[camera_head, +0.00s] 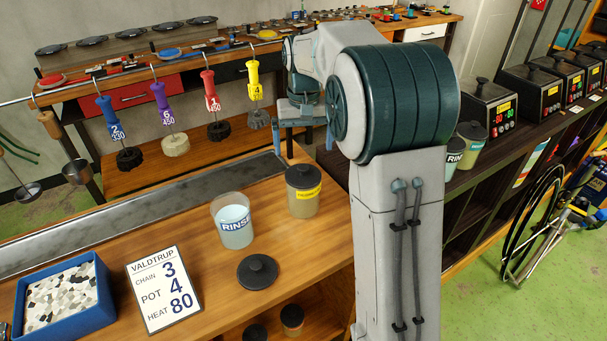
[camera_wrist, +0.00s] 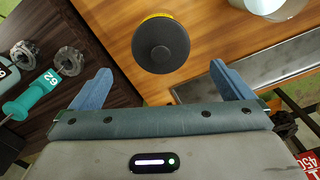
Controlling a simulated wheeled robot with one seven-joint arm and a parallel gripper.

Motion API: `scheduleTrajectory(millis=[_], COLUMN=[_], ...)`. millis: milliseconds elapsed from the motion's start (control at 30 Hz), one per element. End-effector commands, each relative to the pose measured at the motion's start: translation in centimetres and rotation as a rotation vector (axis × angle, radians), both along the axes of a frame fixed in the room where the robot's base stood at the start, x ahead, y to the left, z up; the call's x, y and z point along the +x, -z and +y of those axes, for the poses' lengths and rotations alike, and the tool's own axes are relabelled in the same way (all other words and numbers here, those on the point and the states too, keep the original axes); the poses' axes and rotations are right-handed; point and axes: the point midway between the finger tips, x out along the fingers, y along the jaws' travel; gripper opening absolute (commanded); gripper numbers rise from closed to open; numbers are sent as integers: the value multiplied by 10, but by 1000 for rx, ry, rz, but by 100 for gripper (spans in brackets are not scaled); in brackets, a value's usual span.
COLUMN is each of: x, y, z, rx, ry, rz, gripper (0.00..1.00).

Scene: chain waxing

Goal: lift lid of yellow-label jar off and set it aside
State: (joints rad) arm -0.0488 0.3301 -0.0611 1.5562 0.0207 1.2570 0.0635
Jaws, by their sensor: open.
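The yellow-label jar (camera_head: 304,203) stands upright on the wooden bench, to the right of the RINSE jar. Its round black lid (camera_head: 303,176) with a small knob sits on top. In the wrist view the same lid (camera_wrist: 160,44) shows from above, with a sliver of yellow label behind it. My gripper (camera_head: 303,140) hangs behind and above the jar, apart from it. In the wrist view my gripper (camera_wrist: 168,82) has its two blue fingers spread wide, with nothing between them. The lid lies beyond the fingertips, roughly centred between them.
The RINSE jar (camera_head: 233,222) stands open close to the left of the jar. A loose black lid (camera_head: 257,272) lies on the bench in front. A sign card (camera_head: 163,289) and a blue tray (camera_head: 107,314) are at left. Coloured-handled tools hang from a rail (camera_head: 120,70) behind.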

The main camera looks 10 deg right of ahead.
Motion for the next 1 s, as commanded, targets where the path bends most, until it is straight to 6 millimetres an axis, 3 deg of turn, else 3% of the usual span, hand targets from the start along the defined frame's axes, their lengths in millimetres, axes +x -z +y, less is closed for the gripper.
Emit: scheduleTrajectory(millis=[100,367,633,933,967,1000], x=[0,1,6,6,6,6], y=[19,38,76,84,84,84], z=[0,0,1,1,1,1], rx=[0,0,0,0,0,0], ry=[0,0,-1,-1,-1,-1], rz=[3,1,1,-2,-2,-2], gripper=[100,100,100,100,97,86])
